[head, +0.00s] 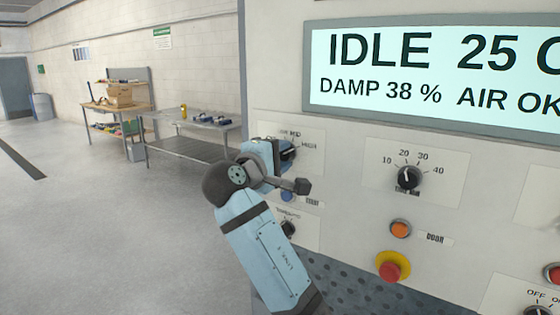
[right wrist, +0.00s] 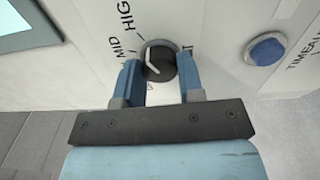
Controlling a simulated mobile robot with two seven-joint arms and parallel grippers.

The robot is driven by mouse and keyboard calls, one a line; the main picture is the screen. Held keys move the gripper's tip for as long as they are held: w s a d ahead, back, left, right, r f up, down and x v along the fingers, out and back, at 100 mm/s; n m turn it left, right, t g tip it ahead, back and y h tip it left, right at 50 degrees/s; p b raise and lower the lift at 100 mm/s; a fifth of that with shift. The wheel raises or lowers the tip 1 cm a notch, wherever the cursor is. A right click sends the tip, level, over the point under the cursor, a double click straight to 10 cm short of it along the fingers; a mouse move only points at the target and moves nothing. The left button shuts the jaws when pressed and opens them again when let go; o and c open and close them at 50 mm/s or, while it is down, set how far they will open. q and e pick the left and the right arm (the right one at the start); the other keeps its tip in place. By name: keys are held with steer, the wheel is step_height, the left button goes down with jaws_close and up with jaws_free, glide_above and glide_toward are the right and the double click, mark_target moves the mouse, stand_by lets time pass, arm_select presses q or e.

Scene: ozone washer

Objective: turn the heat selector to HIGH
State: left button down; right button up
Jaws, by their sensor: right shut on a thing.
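The heat selector is a dark round knob (right wrist: 157,60) on the pale panel, with MID and HIGH lettered beside it. My right gripper (right wrist: 157,80) has one blue finger on each side of the knob and is shut on it. In the right wrist view a white pointer line shows on the knob's face, its upper end towards the MID and HIGH side; I cannot tell exactly which mark it meets. In the head view my right gripper (head: 283,150) hides most of the knob. My left gripper is not in view.
A blue button (head: 287,196) and another dark knob (head: 288,228) are just below my right gripper. To the right are a numbered dial (head: 408,177), an orange button (head: 400,229) and a red stop button (head: 391,267). The display (head: 430,80) reads IDLE. Open floor lies left.

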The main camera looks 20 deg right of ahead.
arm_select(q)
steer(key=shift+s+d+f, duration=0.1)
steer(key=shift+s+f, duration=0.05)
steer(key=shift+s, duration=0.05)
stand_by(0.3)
arm_select(e)
steer(key=o, duration=0.9)
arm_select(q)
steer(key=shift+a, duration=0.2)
